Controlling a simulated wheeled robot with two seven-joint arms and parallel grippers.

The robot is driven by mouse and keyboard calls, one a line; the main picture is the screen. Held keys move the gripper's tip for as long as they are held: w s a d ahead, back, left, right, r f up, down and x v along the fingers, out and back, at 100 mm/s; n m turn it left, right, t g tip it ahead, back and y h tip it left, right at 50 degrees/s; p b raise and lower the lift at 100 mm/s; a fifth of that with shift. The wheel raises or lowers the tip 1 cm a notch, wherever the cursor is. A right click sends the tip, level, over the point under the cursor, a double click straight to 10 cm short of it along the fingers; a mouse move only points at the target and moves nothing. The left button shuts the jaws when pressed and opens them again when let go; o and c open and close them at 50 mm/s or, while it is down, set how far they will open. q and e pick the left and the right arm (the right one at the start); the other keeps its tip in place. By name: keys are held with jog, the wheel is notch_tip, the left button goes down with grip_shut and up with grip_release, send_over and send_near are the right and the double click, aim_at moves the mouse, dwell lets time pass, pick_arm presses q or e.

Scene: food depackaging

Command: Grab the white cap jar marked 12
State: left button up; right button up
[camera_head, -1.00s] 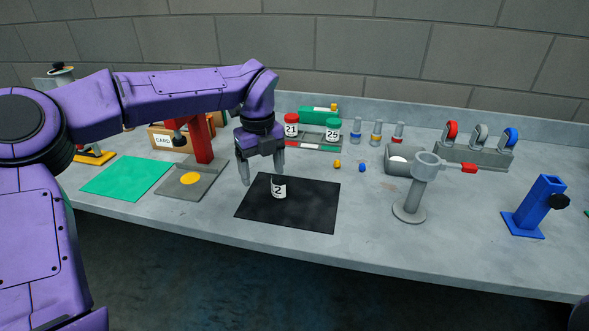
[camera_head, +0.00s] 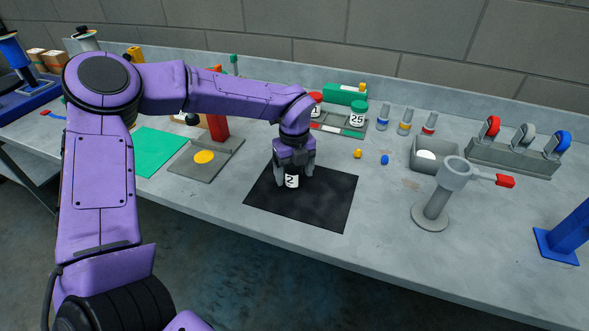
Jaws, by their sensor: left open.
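The jar (camera_head: 292,182) is white and stands upright on the black mat (camera_head: 335,208). A "2" shows on its label; the rest of the number and its cap are hidden by the gripper. My left gripper (camera_head: 294,175) is over the jar from above, its fingers open on either side. Whether a finger touches the jar cannot be told. My right gripper is not in view.
A red-capped jar (camera_head: 315,104) and a green-capped jar (camera_head: 356,117) stand in a rack behind my gripper. A grey post stand (camera_head: 434,205) is right of the mat. A yellow disc on a grey plate (camera_head: 183,170) lies left. The counter in front of the mat is clear.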

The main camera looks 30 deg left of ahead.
pick_arm(q)
jog(key=shift+s, duration=0.4)
jog(key=shift+c, duration=0.6)
jog(key=c, duration=0.9)
jog(key=shift+c, duration=0.2)
